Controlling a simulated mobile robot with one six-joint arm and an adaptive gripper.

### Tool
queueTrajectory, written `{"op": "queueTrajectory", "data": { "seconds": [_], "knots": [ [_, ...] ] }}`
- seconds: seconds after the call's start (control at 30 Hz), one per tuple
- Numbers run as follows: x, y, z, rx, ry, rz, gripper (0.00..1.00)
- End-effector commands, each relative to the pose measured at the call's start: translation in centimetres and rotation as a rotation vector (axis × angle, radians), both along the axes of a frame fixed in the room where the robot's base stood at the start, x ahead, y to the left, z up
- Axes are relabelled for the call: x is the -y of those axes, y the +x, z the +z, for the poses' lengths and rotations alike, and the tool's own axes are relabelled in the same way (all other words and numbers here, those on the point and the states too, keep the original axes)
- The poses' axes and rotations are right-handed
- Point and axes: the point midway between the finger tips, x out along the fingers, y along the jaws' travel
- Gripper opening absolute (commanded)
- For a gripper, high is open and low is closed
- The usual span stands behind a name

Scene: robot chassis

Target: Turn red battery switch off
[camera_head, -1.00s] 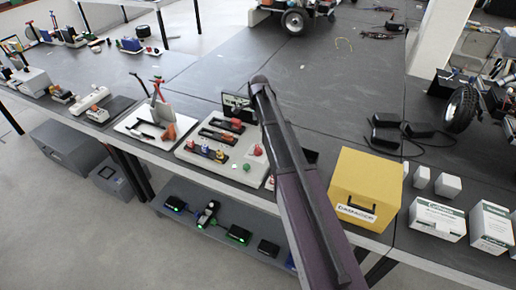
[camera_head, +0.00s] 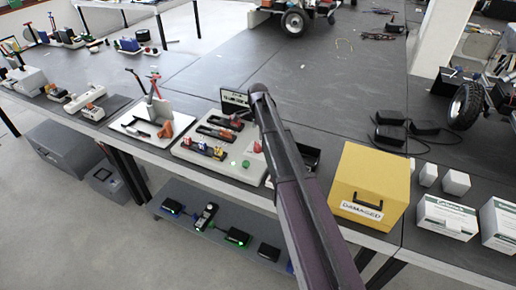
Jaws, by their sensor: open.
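A pale grey panel board (camera_head: 195,152) lies on the long dark bench, left of my arm. It carries small red, yellow and blue parts and a green button (camera_head: 246,163). A red knob (camera_head: 257,147) sits at its right side, close beside my arm in the picture. Another red part (camera_head: 236,122) is near its back edge. I cannot tell which red part is the battery switch, or its position. My dark purple arm rises from the bottom and covers the area right of the panel. My gripper does not show.
A yellow box marked "DAMAGED" (camera_head: 370,187) stands right of my arm, with white cartons (camera_head: 447,215) further right. A white board (camera_head: 140,124) with tools lies left of the panel. A lower shelf (camera_head: 222,222) holds dark devices. The bench behind the panel is mostly clear.

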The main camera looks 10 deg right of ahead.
Motion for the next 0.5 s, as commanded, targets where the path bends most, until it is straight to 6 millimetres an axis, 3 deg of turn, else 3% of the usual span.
{"op": "queueTrajectory", "data": {
  "seconds": [0.5],
  "knots": [
    [-0.1, 0.0, -4.3, 0.0, 0.0, 0.001, 1.0]
  ]
}}
